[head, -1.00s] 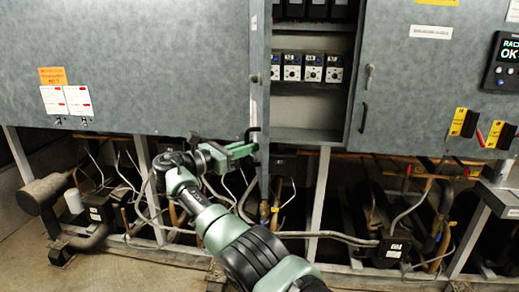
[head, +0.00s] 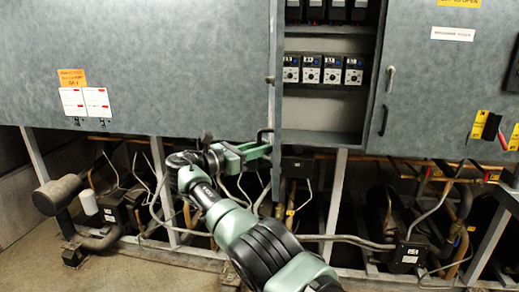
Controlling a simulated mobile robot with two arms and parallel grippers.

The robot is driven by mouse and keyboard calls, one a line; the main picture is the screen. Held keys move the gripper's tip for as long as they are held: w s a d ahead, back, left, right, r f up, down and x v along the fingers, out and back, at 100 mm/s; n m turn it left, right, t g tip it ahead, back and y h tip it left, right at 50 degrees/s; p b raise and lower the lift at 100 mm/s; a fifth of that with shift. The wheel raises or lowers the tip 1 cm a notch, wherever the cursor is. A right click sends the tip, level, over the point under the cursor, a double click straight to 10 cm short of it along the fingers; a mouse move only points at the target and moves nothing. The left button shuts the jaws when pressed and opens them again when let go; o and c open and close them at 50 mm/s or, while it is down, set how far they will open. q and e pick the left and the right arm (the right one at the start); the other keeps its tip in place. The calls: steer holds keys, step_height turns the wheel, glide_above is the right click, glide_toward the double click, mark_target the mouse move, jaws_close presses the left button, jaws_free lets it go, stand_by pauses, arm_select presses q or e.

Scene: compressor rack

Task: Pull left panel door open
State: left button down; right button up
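The left panel door (head: 150,70) is a large grey sheet filling the left of the head view. Its right edge stands beside an open bay of the cabinet; I cannot tell how far the door is swung. A dark handle (head: 265,133) sits low by that edge. My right gripper (head: 264,150), green and black, is at the handle, just below and left of it. The fingers overlap the door's lower edge in the picture, and I cannot tell whether they are closed on the handle. My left gripper is not in view.
The open bay shows a row of dial modules (head: 322,69). A right panel door (head: 440,90) with its own black handle (head: 383,120) stands beside it. Pipes, cables, frame legs (head: 333,205) and compressors (head: 408,245) crowd the space below. Bare floor (head: 40,262) shows at lower left.

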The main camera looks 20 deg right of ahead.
steer(key=shift+a, duration=0.25)
steer(key=b+v, duration=0.3)
steer(key=v, duration=0.4)
steer(key=shift+b, duration=0.35)
steer(key=shift+a, duration=0.2)
